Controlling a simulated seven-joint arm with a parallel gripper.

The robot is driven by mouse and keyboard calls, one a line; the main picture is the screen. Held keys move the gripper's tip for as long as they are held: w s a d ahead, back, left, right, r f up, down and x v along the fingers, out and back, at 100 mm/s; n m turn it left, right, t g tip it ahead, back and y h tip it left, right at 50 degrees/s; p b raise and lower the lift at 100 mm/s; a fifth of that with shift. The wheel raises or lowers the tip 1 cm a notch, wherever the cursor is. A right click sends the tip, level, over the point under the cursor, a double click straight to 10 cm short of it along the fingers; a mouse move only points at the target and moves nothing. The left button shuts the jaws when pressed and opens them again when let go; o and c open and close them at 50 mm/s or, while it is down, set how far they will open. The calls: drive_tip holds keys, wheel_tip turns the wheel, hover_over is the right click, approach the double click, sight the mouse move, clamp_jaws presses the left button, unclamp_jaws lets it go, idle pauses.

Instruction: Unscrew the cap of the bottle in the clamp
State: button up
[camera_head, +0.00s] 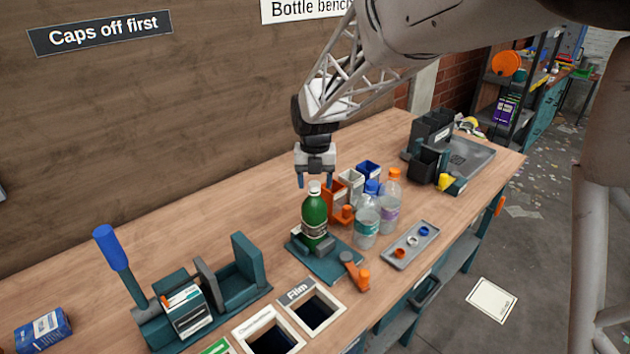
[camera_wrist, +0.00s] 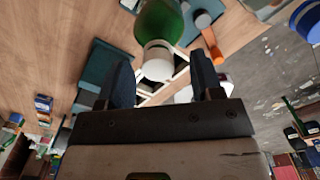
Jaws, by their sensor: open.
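A green bottle (camera_head: 314,214) with a white cap (camera_head: 314,187) stands upright in the teal clamp (camera_head: 327,262) on the bench. My gripper (camera_head: 315,182) is open, pointing down at the bottle's top. In the wrist view the white cap (camera_wrist: 158,62) and the green bottle (camera_wrist: 158,25) show ahead of the spread fingers, with the cap lying in line with the gap between the fingertips (camera_wrist: 162,65). I cannot tell how far the fingers reach down beside the cap.
Clear bottles with blue and orange caps (camera_head: 366,215) stand close right of the clamp, with small orange, white and blue bins behind. A grey tray (camera_head: 412,246) holds loose caps. Framed openings (camera_head: 316,308) lie in front, and a teal fixture with a blue handle (camera_head: 112,248) stands left.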

sight(314, 184)
drive_tip(key=shift+r, duration=3.8)
drive_tip(key=shift+o, duration=0.3)
drive_tip(key=m, duration=1)
drive_tip(key=shift+m, duration=0.3)
drive_tip(key=m, duration=1.1)
drive_tip(key=shift+a+m, duration=0.1)
drive_tip(key=shift+m, duration=0.2)
drive_tip(key=shift+f, duration=0.15)
drive_tip(key=shift+f, duration=3.75)
